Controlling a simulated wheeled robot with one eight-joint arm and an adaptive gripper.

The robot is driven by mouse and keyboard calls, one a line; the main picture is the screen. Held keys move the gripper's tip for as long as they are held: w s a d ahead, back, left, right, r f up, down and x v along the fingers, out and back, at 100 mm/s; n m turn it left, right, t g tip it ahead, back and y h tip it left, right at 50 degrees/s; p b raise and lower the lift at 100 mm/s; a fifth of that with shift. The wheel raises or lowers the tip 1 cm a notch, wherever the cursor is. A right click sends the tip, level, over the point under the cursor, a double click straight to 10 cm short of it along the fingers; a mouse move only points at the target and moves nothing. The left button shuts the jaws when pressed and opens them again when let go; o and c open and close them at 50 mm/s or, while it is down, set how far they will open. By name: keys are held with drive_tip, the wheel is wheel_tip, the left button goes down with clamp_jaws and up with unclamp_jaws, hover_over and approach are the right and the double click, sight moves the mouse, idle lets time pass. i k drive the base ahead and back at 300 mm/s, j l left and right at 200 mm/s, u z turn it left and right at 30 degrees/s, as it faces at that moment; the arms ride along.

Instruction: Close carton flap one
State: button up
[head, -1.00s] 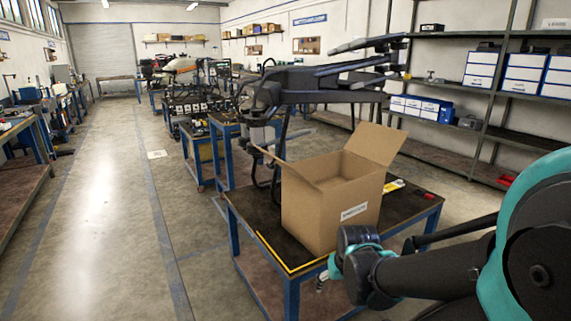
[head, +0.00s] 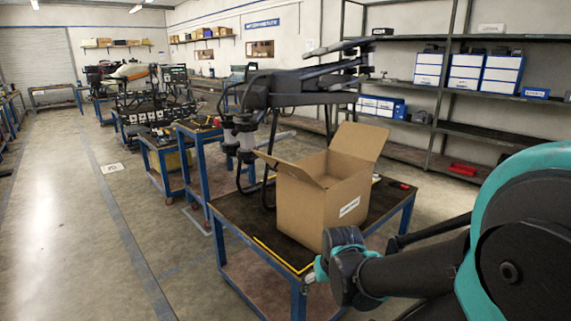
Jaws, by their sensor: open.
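An open cardboard carton (head: 318,208) with a white label on its front stands on a blue-framed cart. One flap (head: 360,141) stands up and leans outward at the back right. Another flap (head: 284,168) sticks outward at the left, seen nearly edge-on. I cannot tell which of them is flap one. The carton's top is open, and its inner floor is hidden. My dark and teal arm reaches in from the right, and its bent joint overlaps the carton's lower front corner. My gripper's fingers do not show.
The cart (head: 262,243) has a dark top with a yellow line. A large dark drone (head: 300,88) spreads its arms just behind the carton, close to the flaps. Shelves with blue-and-white boxes (head: 505,75) line the right wall. The floor at left is clear.

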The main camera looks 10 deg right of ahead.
sight(299, 173)
drive_tip(key=i+j+z, duration=0.35)
drive_tip(key=i+j, duration=0.5)
drive_tip(key=k+z, duration=0.1)
drive_tip(key=k, duration=0.15)
